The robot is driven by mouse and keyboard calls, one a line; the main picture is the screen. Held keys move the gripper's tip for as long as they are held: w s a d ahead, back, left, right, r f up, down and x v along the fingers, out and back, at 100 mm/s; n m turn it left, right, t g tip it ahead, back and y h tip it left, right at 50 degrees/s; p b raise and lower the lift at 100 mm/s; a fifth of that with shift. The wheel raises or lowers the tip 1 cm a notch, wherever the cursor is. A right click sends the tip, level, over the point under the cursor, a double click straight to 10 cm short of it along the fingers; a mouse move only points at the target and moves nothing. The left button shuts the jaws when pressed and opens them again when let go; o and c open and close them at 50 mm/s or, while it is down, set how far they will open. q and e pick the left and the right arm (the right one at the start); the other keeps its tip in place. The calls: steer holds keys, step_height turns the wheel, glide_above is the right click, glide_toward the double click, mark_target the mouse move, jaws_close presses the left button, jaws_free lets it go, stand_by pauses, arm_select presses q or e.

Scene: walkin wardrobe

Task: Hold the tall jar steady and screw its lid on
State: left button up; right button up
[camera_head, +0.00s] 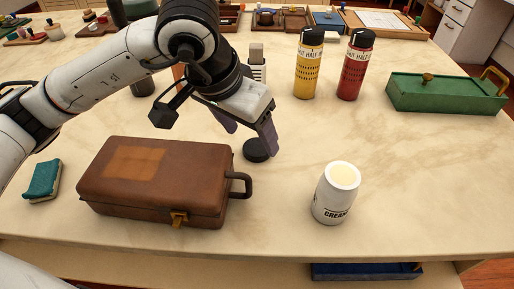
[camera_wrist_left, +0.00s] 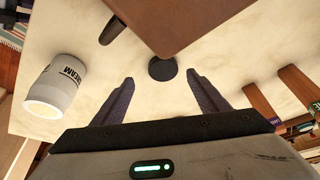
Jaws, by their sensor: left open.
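The white jar (camera_head: 336,193), lettered "CREAM", stands upright and uncapped on the table, right of the middle; it also shows at the left of the left wrist view (camera_wrist_left: 58,88). A round black lid (camera_head: 256,151) lies flat on the table, left of and behind the jar. My left gripper (camera_head: 252,142) is open and empty, pointing down over the lid. In the left wrist view the lid (camera_wrist_left: 162,69) shows in the gap just ahead of the two fingertips (camera_wrist_left: 160,80), not touching them as far as I can see. My right gripper is in neither view.
A brown case (camera_head: 155,182) with a dark handle lies left of the lid. Yellow (camera_head: 308,68) and red (camera_head: 355,68) bottles stand behind. A green box (camera_head: 445,94) is at right, a teal block (camera_head: 42,178) at far left. Table around the jar is clear.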

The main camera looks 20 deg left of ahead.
mark_target(255, 149)
arm_select(q)
steer(key=x, duration=0.4)
steer(key=shift+a+f, duration=0.1)
steer(key=shift+a, duration=0.25)
steer(key=shift+w+d+f, duration=0.1)
steer(key=shift+w+f, duration=0.15)
steer(key=shift+f, duration=0.25)
steer(key=shift+c, duration=0.2)
steer(key=c, duration=1.1)
